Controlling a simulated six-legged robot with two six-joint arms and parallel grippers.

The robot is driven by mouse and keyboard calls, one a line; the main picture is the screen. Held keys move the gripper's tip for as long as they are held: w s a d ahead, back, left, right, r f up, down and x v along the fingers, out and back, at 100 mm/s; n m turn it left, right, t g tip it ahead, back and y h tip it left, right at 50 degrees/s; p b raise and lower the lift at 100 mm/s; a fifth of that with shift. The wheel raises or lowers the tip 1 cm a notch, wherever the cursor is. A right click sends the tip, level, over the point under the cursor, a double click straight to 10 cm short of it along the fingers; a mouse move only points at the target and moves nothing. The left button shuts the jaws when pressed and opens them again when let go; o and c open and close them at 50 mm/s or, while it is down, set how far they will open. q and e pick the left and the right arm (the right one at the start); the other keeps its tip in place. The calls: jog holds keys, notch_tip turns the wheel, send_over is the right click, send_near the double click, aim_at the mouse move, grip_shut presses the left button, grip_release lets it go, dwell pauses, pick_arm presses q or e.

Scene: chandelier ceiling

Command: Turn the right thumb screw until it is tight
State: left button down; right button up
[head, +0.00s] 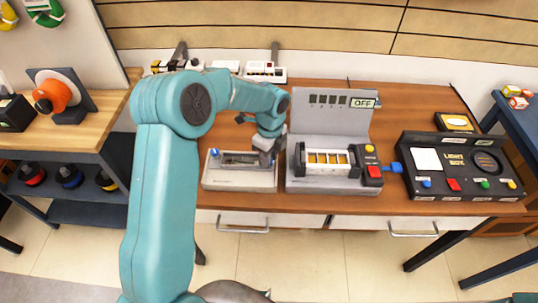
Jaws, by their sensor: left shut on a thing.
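A light grey fixture (240,184) with a dark recessed middle sits on the wooden bench. A small blue thumb screw (214,153) shows at its left end. My left arm reaches over from the front, and its gripper (266,157) points down at the fixture's right end. The gripper is shut at the spot of the right thumb screw, which the fingers hide. I cannot see how far that screw is turned. My right gripper is not in view.
Close to the right stands a grey machine (330,120) with an "OFF" sign (363,103) and a red button (374,172). Further right is a black light box (462,168). Small items stand behind my arm. A side bench (98,133) is at left.

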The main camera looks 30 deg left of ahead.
pick_arm(q)
jog(key=shift+w+a+r, duration=0.1)
jog(key=shift+w+r, duration=0.1)
jog(key=shift+r, duration=0.05)
jog(key=c, duration=0.9)
grip_release()
jog(key=shift+o, duration=0.2)
jog(key=shift+s+f, duration=0.1)
jog(key=shift+s, duration=0.05)
notch_tip(320, 180, up, 16)
jog(key=shift+w, duration=0.3)
